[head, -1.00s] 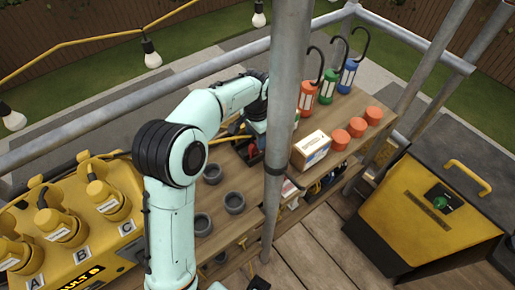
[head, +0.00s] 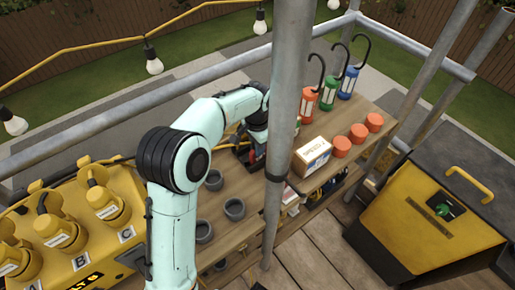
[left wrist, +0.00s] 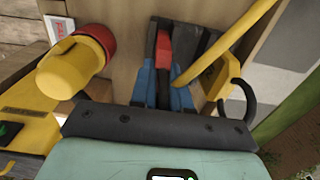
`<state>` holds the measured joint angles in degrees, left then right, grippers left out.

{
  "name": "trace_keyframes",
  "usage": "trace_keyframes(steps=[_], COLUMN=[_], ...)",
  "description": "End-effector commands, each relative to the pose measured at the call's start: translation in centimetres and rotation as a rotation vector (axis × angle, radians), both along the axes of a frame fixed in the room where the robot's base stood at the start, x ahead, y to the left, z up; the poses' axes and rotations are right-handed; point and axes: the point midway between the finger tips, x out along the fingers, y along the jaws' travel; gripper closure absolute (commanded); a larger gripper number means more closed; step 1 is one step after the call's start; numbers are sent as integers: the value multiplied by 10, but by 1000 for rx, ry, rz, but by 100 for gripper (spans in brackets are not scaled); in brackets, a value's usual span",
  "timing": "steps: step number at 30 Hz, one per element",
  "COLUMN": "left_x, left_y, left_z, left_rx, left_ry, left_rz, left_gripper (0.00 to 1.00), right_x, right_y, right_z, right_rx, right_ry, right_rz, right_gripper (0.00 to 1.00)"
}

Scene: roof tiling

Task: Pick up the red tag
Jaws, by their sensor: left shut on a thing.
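The red tag (left wrist: 163,48) shows in the left wrist view as a small red piece between the blue and dark fingers of my left gripper (left wrist: 164,82). The gripper is shut on it, low over the wooden bench. In the head view my left gripper (head: 257,152) is at the bench beside the grey pole, and its fingertips are partly hidden. I cannot make out the tag's full shape. My right gripper does not show.
A grey scaffold pole (head: 288,110) stands just right of the gripper. Grey cups (head: 234,208), a white box (head: 311,156), red-orange pots (head: 358,133) and hooked lanterns (head: 328,95) stand on the bench. In the wrist view a yellow and red cylinder (left wrist: 68,68) is at left.

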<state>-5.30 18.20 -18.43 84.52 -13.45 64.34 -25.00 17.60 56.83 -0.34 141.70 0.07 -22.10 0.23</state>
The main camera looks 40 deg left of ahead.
Motion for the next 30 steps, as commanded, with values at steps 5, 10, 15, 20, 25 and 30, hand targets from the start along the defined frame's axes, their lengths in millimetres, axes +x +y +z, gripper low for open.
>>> trace_keyframes(steps=[5, 10, 15, 20, 25, 30], left_x=[1, 1, 2, 1, 1, 1], left_y=[0, 0, 0, 0, 0, 0], left_z=[21, 57, 104, 144, 175, 192], left_rx=[0, 1, 0, 0, 1, 1], left_ry=[-6, -7, -8, -6, -4, -2], left_rz=[0, 0, 0, 0, -1, -1], left_gripper=[100, 100, 100, 100, 100, 100], right_x=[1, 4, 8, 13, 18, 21], right_y=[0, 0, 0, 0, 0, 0], right_z=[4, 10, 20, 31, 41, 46], right_rx=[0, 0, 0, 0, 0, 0], right_ry=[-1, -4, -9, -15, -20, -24], right_rz=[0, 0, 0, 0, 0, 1], right_gripper=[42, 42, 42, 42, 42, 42])
